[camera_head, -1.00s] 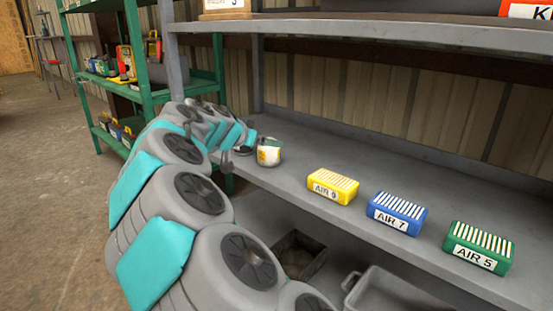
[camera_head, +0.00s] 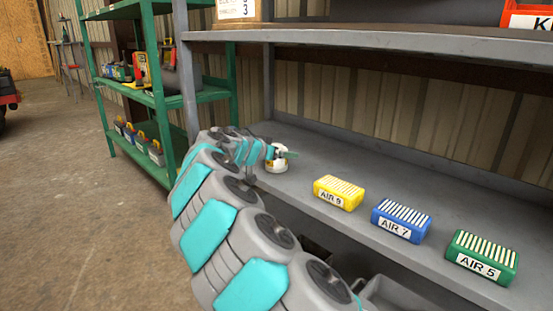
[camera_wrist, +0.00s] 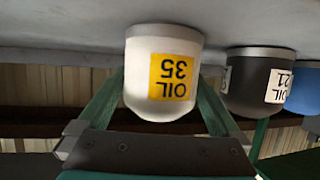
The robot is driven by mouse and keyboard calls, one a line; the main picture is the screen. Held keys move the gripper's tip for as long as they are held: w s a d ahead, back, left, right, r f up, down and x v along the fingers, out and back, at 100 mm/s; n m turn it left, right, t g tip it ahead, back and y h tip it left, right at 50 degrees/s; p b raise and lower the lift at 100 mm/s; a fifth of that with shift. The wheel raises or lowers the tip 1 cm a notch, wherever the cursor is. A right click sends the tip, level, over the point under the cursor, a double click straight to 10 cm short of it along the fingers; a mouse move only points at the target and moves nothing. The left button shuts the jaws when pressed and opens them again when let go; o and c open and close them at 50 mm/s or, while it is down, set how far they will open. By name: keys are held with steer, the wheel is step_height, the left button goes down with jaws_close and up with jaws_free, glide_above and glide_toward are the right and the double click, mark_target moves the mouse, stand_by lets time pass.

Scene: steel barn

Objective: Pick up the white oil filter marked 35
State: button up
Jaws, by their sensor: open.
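The white oil filter (camera_wrist: 138,82) has a yellow label reading OIL 35, upside down in the wrist view. It stands on the grey shelf (camera_head: 330,165) at its left end, and shows in the head view (camera_head: 277,165) partly behind my gripper. My gripper (camera_wrist: 160,100) is open, with one green finger on each side of the filter. The fingertips are partly hidden behind the filter, and I cannot tell whether they touch it.
A dark filter marked 21 (camera_wrist: 250,80) and a blue one (camera_wrist: 304,92) stand to the right in the wrist view. Yellow AIR 9 (camera_head: 339,192), blue AIR 7 (camera_head: 401,221) and green AIR 5 (camera_head: 481,257) boxes sit along the shelf. An upper shelf (camera_head: 400,45) hangs above.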

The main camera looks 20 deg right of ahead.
steer(key=shift+w+d+f, duration=0.1)
steer(key=shift+d, duration=0.15)
steer(key=c, duration=1.4)
